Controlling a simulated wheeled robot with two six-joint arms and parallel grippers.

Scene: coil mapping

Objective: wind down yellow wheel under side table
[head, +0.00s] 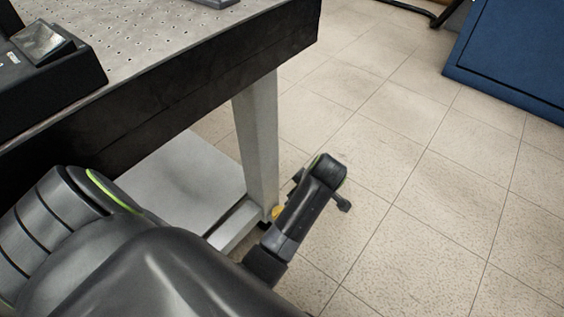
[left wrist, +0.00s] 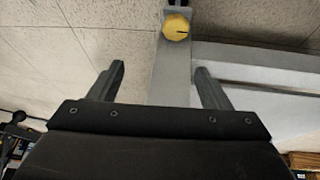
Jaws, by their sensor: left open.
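The yellow wheel (left wrist: 176,27) is a round knob with a short dark mark, set on a light grey leg (left wrist: 171,75) in the left wrist view. In the head view only a small part of the yellow wheel (head: 276,212) shows low beside the table leg (head: 258,140), partly covered by my left arm. My left gripper (left wrist: 158,67) is open and empty. Its two fingers are spread, with the wheel beyond their tips and a little right of the middle between them. My right gripper is not in view.
The side table (head: 190,85) has a perforated metal top and a thick black side. A grey lower shelf (head: 180,170) lies under it. A black device (head: 50,70) stands on top at left. A blue cabinet (head: 515,55) stands at far right. Tiled floor between is clear.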

